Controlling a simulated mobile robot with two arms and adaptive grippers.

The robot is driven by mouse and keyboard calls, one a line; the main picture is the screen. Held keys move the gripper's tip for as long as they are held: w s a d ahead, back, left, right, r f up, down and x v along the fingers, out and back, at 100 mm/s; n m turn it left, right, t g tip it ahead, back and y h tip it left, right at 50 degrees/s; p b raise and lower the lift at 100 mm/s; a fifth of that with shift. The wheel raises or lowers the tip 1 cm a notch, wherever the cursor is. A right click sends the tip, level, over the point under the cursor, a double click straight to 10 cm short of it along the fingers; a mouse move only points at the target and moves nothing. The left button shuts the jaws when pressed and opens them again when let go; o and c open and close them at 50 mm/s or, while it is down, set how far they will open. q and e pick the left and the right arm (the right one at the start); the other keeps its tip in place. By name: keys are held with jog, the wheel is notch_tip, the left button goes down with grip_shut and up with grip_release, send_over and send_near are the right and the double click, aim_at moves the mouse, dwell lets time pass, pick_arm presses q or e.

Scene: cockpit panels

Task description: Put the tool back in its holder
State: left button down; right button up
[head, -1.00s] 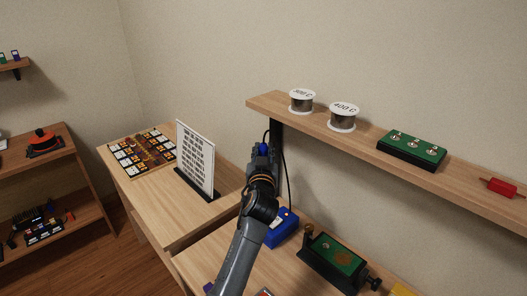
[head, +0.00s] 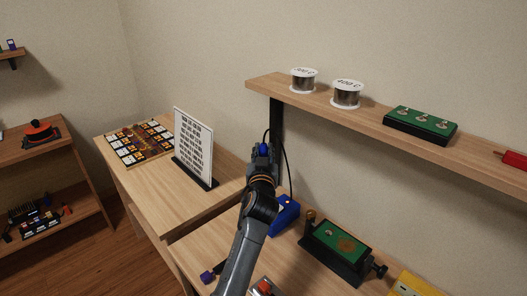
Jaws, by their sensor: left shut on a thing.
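My left gripper (head: 262,154) is at the end of the arm that rises from the bottom of the head view. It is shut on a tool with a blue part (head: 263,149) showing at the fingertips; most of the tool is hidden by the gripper. A dark cable (head: 286,165) loops from near the gripper down toward a blue box (head: 285,216) on the desk, partly behind my arm. I cannot make out a holder clearly. My right gripper is not in view.
A wall shelf (head: 365,117) carries two wire spools (head: 347,94) and a green switch board (head: 421,124). On the desk stand a green circuit board in a clamp (head: 338,244) and a yellow device (head: 412,285). A text sign (head: 193,147) stands on the left desk.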

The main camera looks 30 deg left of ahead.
pick_arm(q)
jog(key=shift+f+b, duration=1.85)
jog(key=shift+f, duration=0.35)
jog(key=c, duration=1.1)
grip_release()
jog(key=shift+r, duration=0.35)
notch_tip(320, 180, up, 9)
jog(key=shift+r, duration=0.2)
jog(key=shift+f, duration=0.1)
